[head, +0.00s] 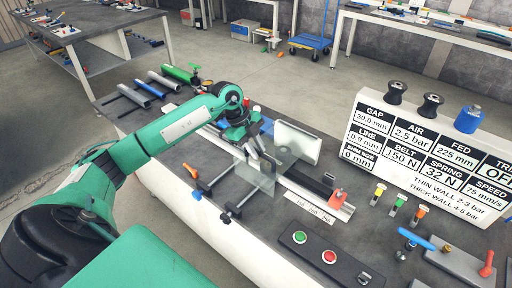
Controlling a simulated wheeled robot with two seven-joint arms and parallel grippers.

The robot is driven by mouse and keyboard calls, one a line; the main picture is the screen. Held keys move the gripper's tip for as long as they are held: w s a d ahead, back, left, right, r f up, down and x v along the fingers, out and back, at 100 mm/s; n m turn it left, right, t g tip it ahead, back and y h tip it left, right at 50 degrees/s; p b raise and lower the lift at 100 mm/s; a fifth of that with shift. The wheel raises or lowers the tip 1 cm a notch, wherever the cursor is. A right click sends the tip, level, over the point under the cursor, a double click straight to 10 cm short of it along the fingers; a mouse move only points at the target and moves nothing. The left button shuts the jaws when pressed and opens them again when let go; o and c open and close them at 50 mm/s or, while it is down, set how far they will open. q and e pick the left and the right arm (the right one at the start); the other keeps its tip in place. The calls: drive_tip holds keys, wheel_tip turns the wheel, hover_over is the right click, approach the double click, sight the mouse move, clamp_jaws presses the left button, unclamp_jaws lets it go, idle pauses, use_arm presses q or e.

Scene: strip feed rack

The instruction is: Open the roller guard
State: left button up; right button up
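A clear, see-through panel (251,181), which looks like the roller guard, stands upright over the feed rack on the bench. A pale, more solid plate (298,141) stands just behind and right of it. My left gripper (259,158) reaches down from the left to the clear panel's upper part. Its dark fingers overlap the panel in the picture, and I cannot tell whether they touch or grip it. The rollers behind the panel are mostly hidden by the gripper and plates. My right gripper is not in view.
A dark rail with an orange-red block (337,199) runs right of the panel. Black clamps (231,212) stand in front. A button box (315,250) sits nearer, a white settings board (425,150) stands at right, and several tubes (180,74) lie at back left.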

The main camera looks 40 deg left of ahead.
use_arm(q)
clamp_jaws()
